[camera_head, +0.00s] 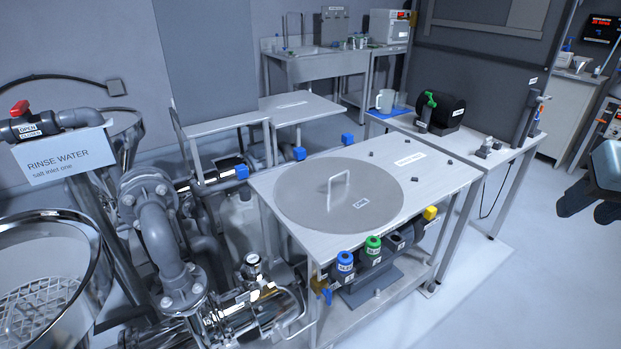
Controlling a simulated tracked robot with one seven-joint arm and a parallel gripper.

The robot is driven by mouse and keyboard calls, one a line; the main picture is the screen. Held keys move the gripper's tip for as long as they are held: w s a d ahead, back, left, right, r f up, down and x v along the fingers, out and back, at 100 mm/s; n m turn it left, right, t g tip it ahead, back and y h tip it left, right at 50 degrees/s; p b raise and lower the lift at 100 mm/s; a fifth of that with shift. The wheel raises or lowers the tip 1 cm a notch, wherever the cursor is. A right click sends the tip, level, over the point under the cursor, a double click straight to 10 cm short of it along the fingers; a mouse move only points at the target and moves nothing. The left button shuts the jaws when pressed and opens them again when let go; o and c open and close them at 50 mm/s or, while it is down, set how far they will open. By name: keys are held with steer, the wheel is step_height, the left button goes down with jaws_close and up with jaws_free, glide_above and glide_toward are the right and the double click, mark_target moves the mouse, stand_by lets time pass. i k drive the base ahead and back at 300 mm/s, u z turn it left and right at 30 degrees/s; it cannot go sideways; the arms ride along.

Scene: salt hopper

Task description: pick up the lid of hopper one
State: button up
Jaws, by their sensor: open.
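A round flat grey lid (300,200) lies flat on a steel table (440,185) in the middle of the view. It has an upright pale loop handle (338,187) near its centre and a small label whose text is too small to read surely. My gripper (591,207) is at the right edge, partly cut off, open and empty, well to the right of the lid and apart from it. A round steel vessel with a mesh inside (45,290) stands open at the lower left, partly out of frame. I cannot tell its number.
Pipes and a flanged elbow (160,235) stand between the vessel and the table. A "RINSE WATER" sign (65,155) hangs at left. Floor at right is clear.

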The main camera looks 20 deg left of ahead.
mark_target(329, 195)
steer(key=u, duration=0.3)
steer(key=i, duration=0.95)
steer(key=u, duration=0.3)
